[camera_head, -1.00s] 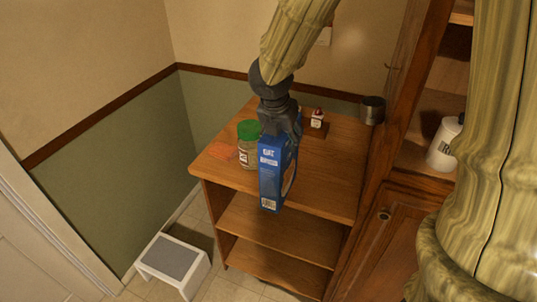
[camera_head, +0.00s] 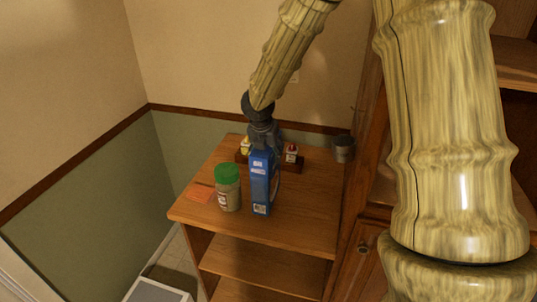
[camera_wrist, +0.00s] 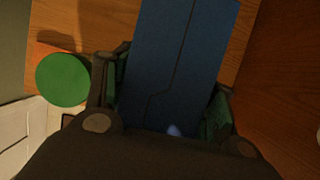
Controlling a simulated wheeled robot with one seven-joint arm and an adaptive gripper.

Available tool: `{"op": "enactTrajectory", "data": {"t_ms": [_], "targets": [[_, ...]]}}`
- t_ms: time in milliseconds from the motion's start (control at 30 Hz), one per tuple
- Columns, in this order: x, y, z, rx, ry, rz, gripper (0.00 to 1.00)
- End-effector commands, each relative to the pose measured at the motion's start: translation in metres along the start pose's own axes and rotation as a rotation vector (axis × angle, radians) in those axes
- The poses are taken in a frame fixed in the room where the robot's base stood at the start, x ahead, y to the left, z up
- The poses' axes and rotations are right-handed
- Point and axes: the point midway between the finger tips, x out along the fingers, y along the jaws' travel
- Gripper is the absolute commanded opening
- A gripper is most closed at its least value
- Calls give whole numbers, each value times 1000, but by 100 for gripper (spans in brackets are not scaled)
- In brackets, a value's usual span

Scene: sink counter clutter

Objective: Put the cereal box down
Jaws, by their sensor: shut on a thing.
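The blue cereal box (camera_head: 261,184) is upright over the wooden shelf unit's top (camera_head: 312,207), right of a green-lidded jar. My gripper (camera_head: 262,146) is shut on the upper end of the box from above. In the wrist view the blue box (camera_wrist: 185,60) lies between the fingers of my gripper (camera_wrist: 165,100). I cannot tell for sure whether the bottom of the box touches the wooden top.
The green-lidded jar (camera_head: 228,188) stands close to the left of the box. An orange card (camera_head: 198,193) lies left of the jar. Small bottles (camera_head: 291,153) and a metal cup (camera_head: 343,148) stand at the back. The top's right front is clear.

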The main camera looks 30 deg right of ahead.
Motion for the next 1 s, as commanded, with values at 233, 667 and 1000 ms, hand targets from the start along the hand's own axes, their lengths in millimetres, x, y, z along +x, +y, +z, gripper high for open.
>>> {"op": "enactTrajectory", "data": {"t_ms": [233,667,1000], "targets": [[6,-1,16,1,0,-1,1],[39,-1,1,-1,-1,0,0],[41,0,0,0,-1,0,0]]}}
